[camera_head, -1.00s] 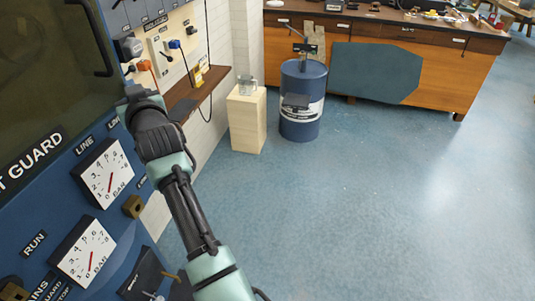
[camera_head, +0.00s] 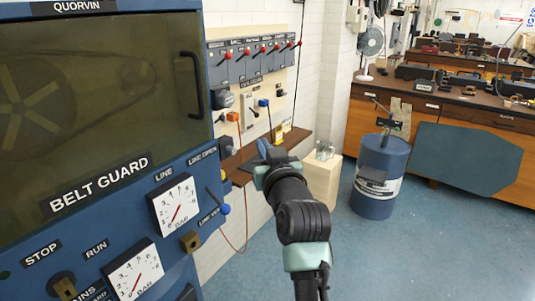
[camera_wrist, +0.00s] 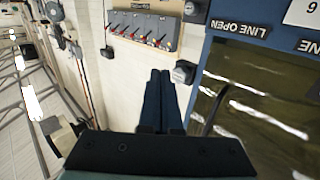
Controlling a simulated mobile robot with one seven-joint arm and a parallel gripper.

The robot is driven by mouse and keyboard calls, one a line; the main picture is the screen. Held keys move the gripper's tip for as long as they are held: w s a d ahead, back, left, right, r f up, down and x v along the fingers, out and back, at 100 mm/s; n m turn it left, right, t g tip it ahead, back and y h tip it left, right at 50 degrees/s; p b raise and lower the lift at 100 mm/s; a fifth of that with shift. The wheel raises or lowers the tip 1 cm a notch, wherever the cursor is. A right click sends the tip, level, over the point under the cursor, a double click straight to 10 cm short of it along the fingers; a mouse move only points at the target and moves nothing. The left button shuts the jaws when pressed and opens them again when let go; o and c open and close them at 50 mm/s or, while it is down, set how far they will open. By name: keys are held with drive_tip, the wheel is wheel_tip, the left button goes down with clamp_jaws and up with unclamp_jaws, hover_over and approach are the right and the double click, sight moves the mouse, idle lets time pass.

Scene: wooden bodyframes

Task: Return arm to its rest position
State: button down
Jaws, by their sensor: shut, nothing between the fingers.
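My gripper (camera_head: 264,148) is at the end of my arm, in front of the wall panel and to the right of the blue machine (camera_head: 130,215). In the wrist view its two dark blue fingers (camera_wrist: 160,74) lie together, shut with nothing between them. They point toward the grey switch box with red levers (camera_wrist: 143,30). I cannot tell how far the fingertips are from the panel. My arm comes up from the lower middle of the head view.
The machine has a tinted window with a handle (camera_head: 191,85) and two gauges. A brown shelf (camera_head: 285,148) runs along the wall. A pale pedestal (camera_head: 322,182) with a glass jug and a blue drum (camera_head: 379,178) stand to the right. Open blue floor lies in front.

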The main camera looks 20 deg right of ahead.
drive_tip(key=s+a+r+n+t, duration=0.1)
drive_tip(key=s+a+r+t, duration=0.1)
drive_tip(key=s+a+r, duration=0.3)
drive_tip(key=s+a+r+t+y, duration=0.1)
drive_tip(key=s+a+r, duration=0.2)
drive_tip(key=r, duration=0.4)
drive_tip(key=s+a+r+n+t, duration=0.1)
drive_tip(key=s+a+r+t, duration=0.2)
drive_tip(key=r, duration=0.4)
drive_tip(key=s+a+r+t, duration=0.1)
drive_tip(key=s+a+r, duration=0.1)
drive_tip(key=s+r, duration=0.3)
drive_tip(key=s+a+r+m+t, duration=0.1)
drive_tip(key=s+r, duration=0.4)
drive_tip(key=s, duration=0.7)
drive_tip(key=shift+a+m+t, duration=0.3)
drive_tip(key=shift+a+t, duration=0.1)
drive_tip(key=shift+t, duration=0.3)
drive_tip(key=shift+w+f, duration=0.1)
